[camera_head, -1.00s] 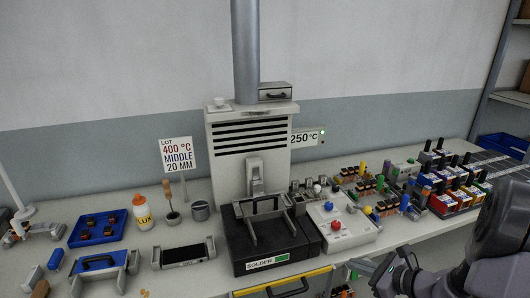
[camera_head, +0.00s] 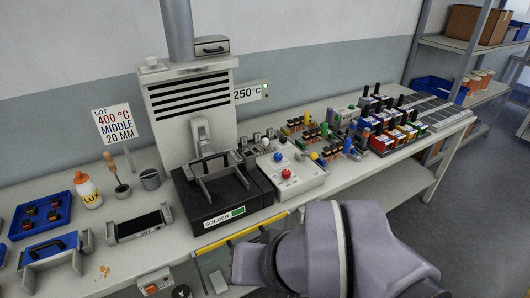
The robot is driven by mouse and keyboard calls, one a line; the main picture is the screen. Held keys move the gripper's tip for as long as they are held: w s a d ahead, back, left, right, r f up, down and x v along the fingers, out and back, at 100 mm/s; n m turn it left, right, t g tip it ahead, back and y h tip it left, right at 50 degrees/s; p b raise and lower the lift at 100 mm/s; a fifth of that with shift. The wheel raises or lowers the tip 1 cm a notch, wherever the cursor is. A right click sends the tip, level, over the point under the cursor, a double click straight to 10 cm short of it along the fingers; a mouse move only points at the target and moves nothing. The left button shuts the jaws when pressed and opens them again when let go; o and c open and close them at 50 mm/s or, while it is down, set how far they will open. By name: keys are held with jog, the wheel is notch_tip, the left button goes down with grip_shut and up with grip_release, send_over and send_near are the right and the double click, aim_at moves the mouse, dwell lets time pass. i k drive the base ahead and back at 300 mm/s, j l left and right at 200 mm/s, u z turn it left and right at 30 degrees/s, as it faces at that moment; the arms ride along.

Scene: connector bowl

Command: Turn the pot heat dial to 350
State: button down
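The black solder pot (camera_head: 248,202) with a "SOLDER" label stands at the bench's front edge. A white control box (camera_head: 304,181) touches or nearly touches its right side. It carries a blue knob (camera_head: 278,156) and a red knob (camera_head: 286,173); which one is the heat dial, and their scale marks, I cannot read. My grey arm fills the lower middle, in front of the bench and below the control box. My gripper's fingers are not visible.
A lot sign (camera_head: 115,125) reads 400 °C, MIDDLE, 20 MM. A yellow rail (camera_head: 240,237) runs along the bench front. A shelf (camera_head: 455,45) stands far right.

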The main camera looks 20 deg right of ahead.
aim_at(286, 174)
jog(key=i+l+u, duration=0.1)
jog(key=i+l, duration=0.75)
jog(key=l, duration=0.1)
